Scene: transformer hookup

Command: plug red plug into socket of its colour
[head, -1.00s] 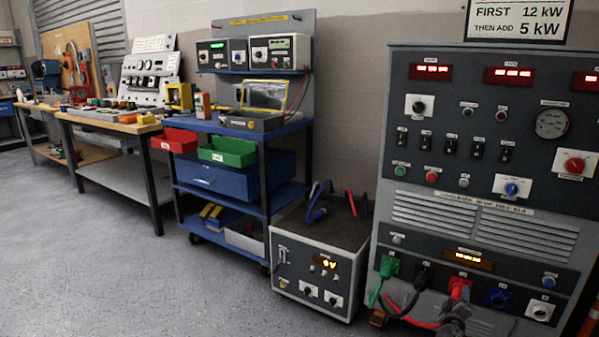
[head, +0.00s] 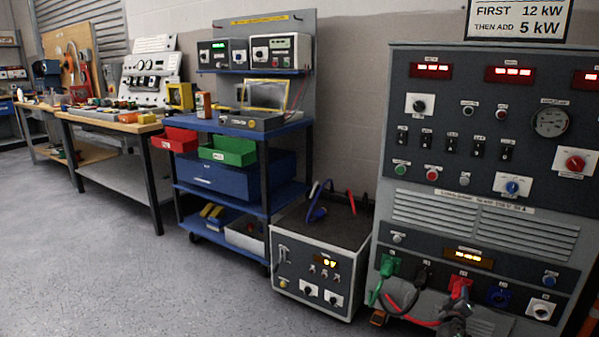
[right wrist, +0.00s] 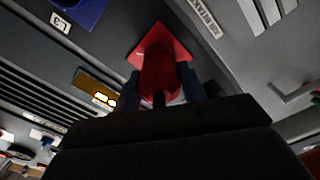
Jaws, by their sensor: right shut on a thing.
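The red plug (head: 459,290) is at the red socket on the front of the grey cabinet, low in the head view. My right gripper (head: 457,309) is shut on it from below. In the right wrist view the red plug (right wrist: 160,80) stands between the two fingers (right wrist: 161,88), its front against the square red socket flange (right wrist: 163,43). How deep it sits cannot be told. A red cable (head: 423,322) runs left from near the gripper. My left gripper is not in view.
Left of the red socket, a green plug (head: 388,267) and a black plug (head: 421,275) sit at their sockets with hanging cables. Right of it are a blue socket (head: 499,297) and a white socket (head: 540,309). A load box (head: 318,265) stands on the floor to the left.

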